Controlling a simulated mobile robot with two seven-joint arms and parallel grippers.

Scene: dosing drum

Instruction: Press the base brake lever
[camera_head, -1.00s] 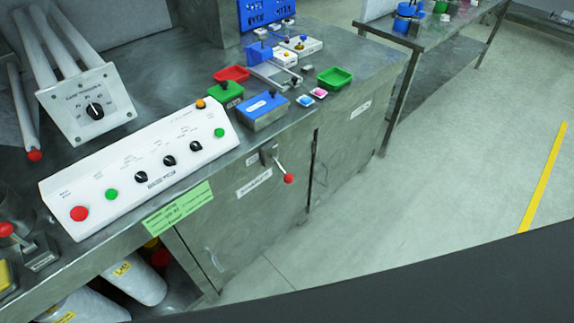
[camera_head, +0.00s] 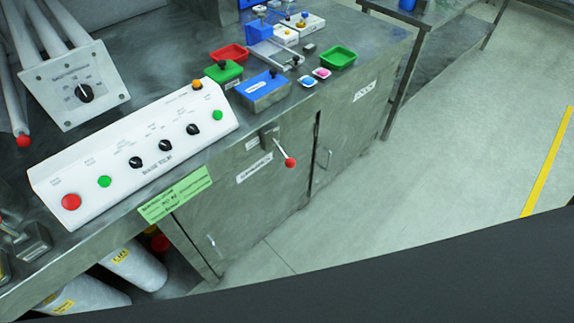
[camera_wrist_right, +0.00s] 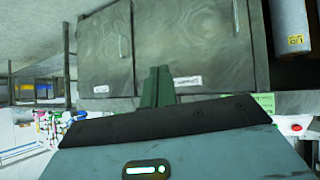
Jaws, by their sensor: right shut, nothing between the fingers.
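A lever with a red ball knob (camera_head: 290,162) sticks out and down from a bracket on the steel cabinet front (camera_head: 245,215), just under the worktop edge. A white label is beside it, too small to read. In the right wrist view my right gripper (camera_wrist_right: 157,75) is shut and empty, its green fingers in front of the grey cabinet doors (camera_wrist_right: 190,40). I cannot make out the lever there, and the gap between fingers and doors is unclear. Neither gripper shows in the head view.
A white control panel (camera_head: 80,178) with buttons and knobs stands on the worktop. A blue box (camera_head: 263,92), red tray (camera_head: 230,53) and green tray (camera_head: 338,58) lie behind the edge. The floor (camera_head: 440,150) at right is clear.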

